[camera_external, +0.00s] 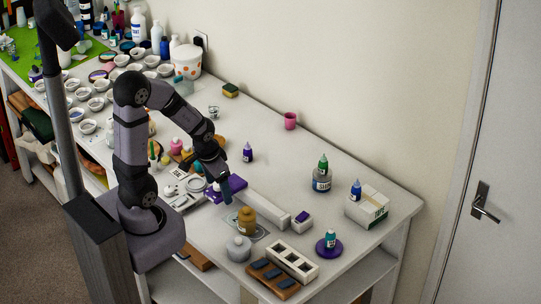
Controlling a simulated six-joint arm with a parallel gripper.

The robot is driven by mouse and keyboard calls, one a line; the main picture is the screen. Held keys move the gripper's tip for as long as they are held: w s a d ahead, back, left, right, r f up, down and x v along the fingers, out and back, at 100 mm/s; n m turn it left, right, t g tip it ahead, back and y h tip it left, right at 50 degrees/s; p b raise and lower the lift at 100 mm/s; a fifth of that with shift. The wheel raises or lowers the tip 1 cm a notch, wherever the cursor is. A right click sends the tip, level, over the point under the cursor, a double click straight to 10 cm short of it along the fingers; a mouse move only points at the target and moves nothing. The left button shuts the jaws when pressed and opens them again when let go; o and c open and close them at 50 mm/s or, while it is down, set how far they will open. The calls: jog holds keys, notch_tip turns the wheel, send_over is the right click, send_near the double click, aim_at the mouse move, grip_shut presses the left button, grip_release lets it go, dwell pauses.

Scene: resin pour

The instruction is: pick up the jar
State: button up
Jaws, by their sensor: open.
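Several containers here could be the jar. An amber jar (246,221) stands upright on a pale mat (262,235) on the white table. A greyish-white jar (238,250) with a knob-like top stands just in front of it. My gripper (225,196) is open and points down, above and left of the amber jar. It appears apart from the jar. Its fingers are small and dark, so the exact gap is hard to see.
A long white bar (262,210) lies behind the amber jar. A purple block (232,185) lies by my gripper. A white block with square holes (292,261) is at the front. A white box (367,207) stands right. The table's back middle is mostly clear around a pink cup (290,121).

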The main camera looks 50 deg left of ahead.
aim_at(247, 222)
jog(key=w+f+m+t, duration=0.2)
jog(key=w+m+t, duration=0.1)
jog(key=w, duration=0.5)
jog(key=d+f+m+t+h+b, duration=0.1)
jog(key=f+h, duration=0.1)
jog(key=d+f+m+t+h+b, duration=0.1)
jog(key=f+m+h, duration=0.1)
jog(key=f+h, duration=0.1)
jog(key=d+f+m+t+h+b, duration=0.1)
jog(key=d+f+m+h, duration=0.1)
jog(key=f, duration=0.1)
jog(key=shift+w+f+h+b, duration=0.15)
jog(key=shift+h+b, duration=0.15)
jog(key=shift+n+t+h, duration=0.8)
jog(key=shift+n, duration=0.1)
jog(key=s+f, duration=0.1)
jog(key=s+a+f+b, duration=0.1)
jog(key=s+a+f, duration=0.1)
jog(key=s, duration=0.1)
jog(key=shift+f+b, duration=0.35)
jog(key=shift+b, duration=0.05)
jog(key=shift+s+a+f+n+t, duration=0.3)
jog(key=shift+s+a+f+n, duration=0.1)
jog(key=shift+s, duration=0.1)
jog(key=shift+w+d, duration=0.15)
jog(key=shift+p+x, duration=0.65)
jog(key=shift+x, duration=1.7)
